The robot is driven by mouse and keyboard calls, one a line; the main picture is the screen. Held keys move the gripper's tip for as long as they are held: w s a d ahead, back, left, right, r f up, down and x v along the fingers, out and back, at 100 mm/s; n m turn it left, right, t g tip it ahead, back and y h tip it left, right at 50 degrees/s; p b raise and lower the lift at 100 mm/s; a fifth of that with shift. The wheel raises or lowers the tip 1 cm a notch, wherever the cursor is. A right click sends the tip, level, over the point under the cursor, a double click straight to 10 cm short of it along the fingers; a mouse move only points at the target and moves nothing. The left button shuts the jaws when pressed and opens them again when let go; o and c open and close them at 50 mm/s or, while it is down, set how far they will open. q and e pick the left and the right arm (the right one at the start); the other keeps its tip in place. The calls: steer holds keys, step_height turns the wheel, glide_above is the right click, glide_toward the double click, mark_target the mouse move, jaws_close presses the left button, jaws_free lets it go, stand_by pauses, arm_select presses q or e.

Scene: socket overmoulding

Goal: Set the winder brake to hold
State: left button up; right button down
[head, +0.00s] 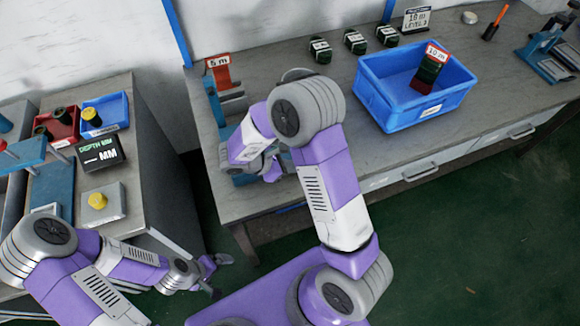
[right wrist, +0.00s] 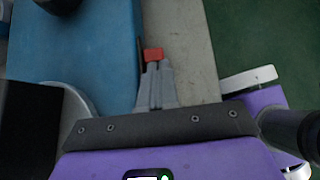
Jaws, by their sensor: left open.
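The winder (head: 226,95) stands at the left end of the long bench, partly hidden behind my right arm. Its blue base (right wrist: 75,45) fills the upper left of the right wrist view. A small red piece (right wrist: 153,54), perhaps the brake lever's tip, shows at the base's right edge. My right gripper (right wrist: 158,66) has its fingers close together, with their tips at the red piece. I cannot tell whether it lies between them. In the head view my right gripper (head: 272,168) is partly covered by my arm. My left gripper (head: 219,276) is open and empty, low beside the left bench.
A blue bin (head: 399,106) with a 10 m tagged item stands on the long bench (head: 300,85). Several dark coils lie behind it. The left bench carries a red bin (head: 57,129), a blue bin (head: 106,113) and a depth display (head: 100,153). Green floor is free at right.

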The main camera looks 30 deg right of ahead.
steer(key=shift+s+d, duration=0.1)
steer(key=shift+d, duration=0.15)
steer(key=shift+a, duration=0.3)
steer(key=a, duration=0.3)
steer(key=shift+w, duration=0.35)
steer(key=p+v, duration=0.2)
steer(key=v, duration=0.8)
steer(key=shift+a+p, duration=0.35)
steer(key=shift+a, duration=0.05)
